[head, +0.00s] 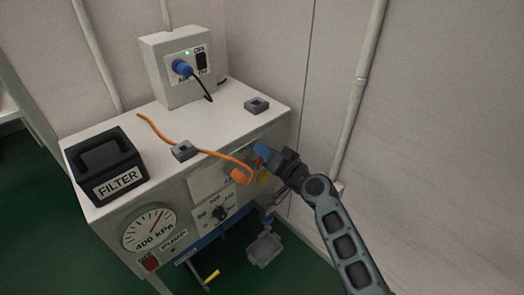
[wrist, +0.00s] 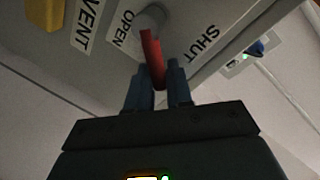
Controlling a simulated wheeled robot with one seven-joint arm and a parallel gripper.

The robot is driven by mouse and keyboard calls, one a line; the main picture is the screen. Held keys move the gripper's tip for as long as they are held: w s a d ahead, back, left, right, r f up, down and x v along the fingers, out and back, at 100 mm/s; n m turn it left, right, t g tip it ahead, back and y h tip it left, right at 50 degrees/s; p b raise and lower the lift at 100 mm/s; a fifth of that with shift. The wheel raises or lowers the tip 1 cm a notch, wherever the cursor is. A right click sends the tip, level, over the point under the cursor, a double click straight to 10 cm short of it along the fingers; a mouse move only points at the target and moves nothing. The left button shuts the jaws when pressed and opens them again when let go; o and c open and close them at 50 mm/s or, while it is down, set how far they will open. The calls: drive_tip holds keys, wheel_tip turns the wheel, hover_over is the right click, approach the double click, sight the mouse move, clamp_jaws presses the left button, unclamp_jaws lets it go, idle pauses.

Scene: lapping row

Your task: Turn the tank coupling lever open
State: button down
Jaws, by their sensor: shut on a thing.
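A red lever (wrist: 153,58) stands out from a grey round hub (wrist: 150,18) on the machine's panel in the wrist view. An OPEN label (wrist: 124,30) is to the left of the hub and a SHUT label (wrist: 201,43) to its right. The lever points between the two labels, toward me. My gripper (wrist: 157,82) has its blue fingers on either side of the lever's end and is shut on it. In the head view my gripper (head: 262,155) is at the cabinet's right front edge and mostly hides the lever.
An orange hose (head: 210,153) runs over the cabinet top (head: 225,112) to an orange fitting beside my gripper. A FILTER box (head: 104,163), grey blocks and a switch box (head: 178,66) stand on top. A gauge (head: 150,230) is on the front. A wall and pipe (head: 357,100) are at right.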

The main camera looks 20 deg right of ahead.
drive_tip(key=shift+w+d+f+m+g+y+b, duration=0.1)
drive_tip(key=shift+d+f+m+g+y+b, duration=0.2)
drive_tip(key=shift+f+m, duration=0.65)
drive_tip(key=shift+w+d+f+m+g+y+b, duration=0.1)
drive_tip(key=shift+d+f+m+y, duration=0.2)
drive_tip(key=shift+m, duration=1.2)
drive_tip(key=shift+d+f+m+g+y+b, duration=0.1)
drive_tip(key=shift+d+f+m+g+y, duration=0.25)
drive_tip(key=shift+f+m, duration=0.65)
drive_tip(key=shift+a+r+m, duration=0.1)
drive_tip(key=shift+r+m, duration=0.15)
drive_tip(key=shift+m, duration=0.1)
drive_tip(key=c, duration=1.2)
unclamp_jaws()
drive_tip(key=p+v, duration=0.1)
drive_tip(key=v, duration=0.6)
drive_tip(key=shift+s, duration=0.4)
drive_tip(key=shift+f, duration=0.1)
